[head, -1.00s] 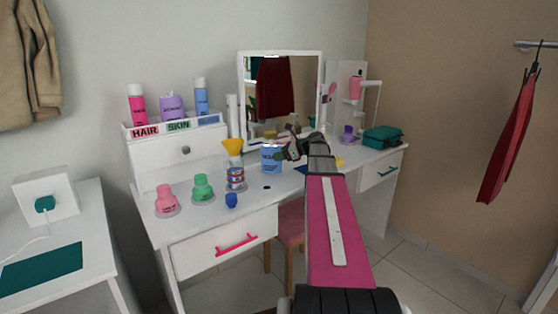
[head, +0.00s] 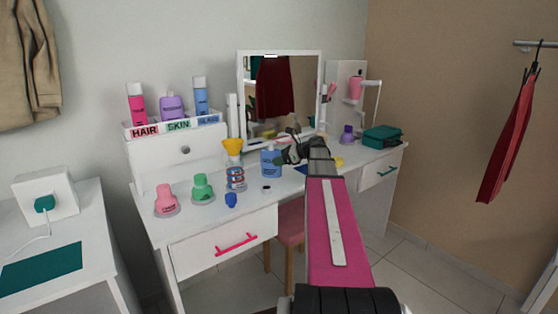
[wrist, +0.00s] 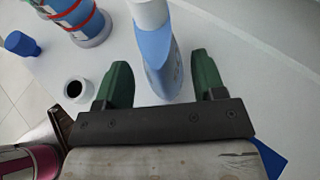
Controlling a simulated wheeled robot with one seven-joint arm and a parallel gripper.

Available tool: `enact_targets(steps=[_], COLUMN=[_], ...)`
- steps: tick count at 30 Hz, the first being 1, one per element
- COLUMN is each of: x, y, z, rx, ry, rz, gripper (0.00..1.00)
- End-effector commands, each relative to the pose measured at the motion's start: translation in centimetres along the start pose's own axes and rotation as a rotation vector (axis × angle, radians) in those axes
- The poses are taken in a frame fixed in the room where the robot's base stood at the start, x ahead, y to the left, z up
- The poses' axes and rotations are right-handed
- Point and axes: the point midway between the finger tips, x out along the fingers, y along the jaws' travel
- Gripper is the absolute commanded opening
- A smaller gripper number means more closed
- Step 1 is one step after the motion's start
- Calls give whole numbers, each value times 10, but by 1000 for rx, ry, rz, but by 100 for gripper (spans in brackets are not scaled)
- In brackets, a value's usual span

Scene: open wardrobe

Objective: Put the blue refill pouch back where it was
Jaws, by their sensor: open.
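The blue refill pouch (head: 271,163) stands upright on the white dressing table, in front of the mirror. In the wrist view the pouch (wrist: 158,60), light blue with a white top, rises between my two green fingers. My gripper (head: 291,152) is just right of the pouch in the head view. In the wrist view my gripper (wrist: 162,78) is open, with a gap on both sides of the pouch.
Left of the pouch stands a red-banded bottle (head: 236,178) with a yellow funnel (head: 232,147). A blue stopper (head: 231,201) and a small dark round opening (head: 267,187) are nearby. Pink (head: 166,200) and green (head: 202,188) bottles stand further left. A labelled rack (head: 180,133) holds several bottles.

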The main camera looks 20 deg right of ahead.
Motion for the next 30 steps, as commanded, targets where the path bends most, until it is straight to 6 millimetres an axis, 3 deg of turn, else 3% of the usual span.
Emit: enact_targets(steps=[12, 18, 30], x=[-77, -105, -117], y=[0, 0, 0], z=[0, -1, 0], rx=[0, 0, 0], ry=[0, 0, 0], rz=[-3, -2, 0], gripper=[63, 63, 63])
